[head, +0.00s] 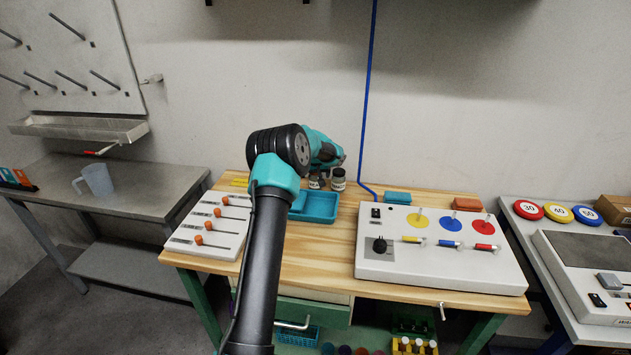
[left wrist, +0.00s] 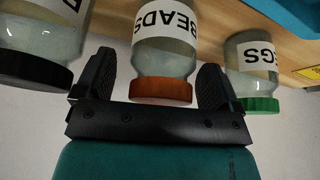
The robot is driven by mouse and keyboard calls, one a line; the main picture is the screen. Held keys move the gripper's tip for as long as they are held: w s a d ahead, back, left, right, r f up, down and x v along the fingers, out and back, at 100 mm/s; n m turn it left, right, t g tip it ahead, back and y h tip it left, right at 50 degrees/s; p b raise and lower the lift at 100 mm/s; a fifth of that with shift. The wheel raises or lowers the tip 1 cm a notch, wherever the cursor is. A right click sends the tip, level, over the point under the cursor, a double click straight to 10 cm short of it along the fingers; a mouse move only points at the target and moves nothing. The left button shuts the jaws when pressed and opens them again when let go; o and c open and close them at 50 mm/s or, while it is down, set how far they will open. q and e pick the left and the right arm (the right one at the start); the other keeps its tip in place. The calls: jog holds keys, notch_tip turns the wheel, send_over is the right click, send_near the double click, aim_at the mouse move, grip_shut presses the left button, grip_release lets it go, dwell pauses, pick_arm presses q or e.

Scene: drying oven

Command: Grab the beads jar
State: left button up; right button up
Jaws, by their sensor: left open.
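The beads jar (left wrist: 165,50) is clear with a white BEADS label and an orange-brown lid. It appears upside down in the left wrist view, between the two black fingers of my left gripper (left wrist: 157,66). The fingers are spread, with a gap showing on either side of the lid. In the head view my left gripper (head: 333,160) is at the back of the wooden bench, by the jars, and partly hides them. My right gripper is not in view.
A black-lidded jar (left wrist: 42,42) and a green-lidded jar (left wrist: 252,68) flank the beads jar closely. In the head view the black-lidded jar (head: 338,182) stands near a teal tray (head: 320,208). A switch panel (head: 440,270) lies right; a slider panel (head: 205,238) lies left.

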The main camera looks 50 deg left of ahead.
pick_arm(q)
jog(key=shift+c, duration=0.3)
jog(key=c, duration=1)
jog(key=shift+r, duration=1.75)
jog(key=s+d+r, duration=0.1)
jog(key=s+d, duration=0.9)
jog(key=d, duration=0.2)
jog(key=shift+s+r, duration=0.25)
jog(key=shift+s, duration=0.05)
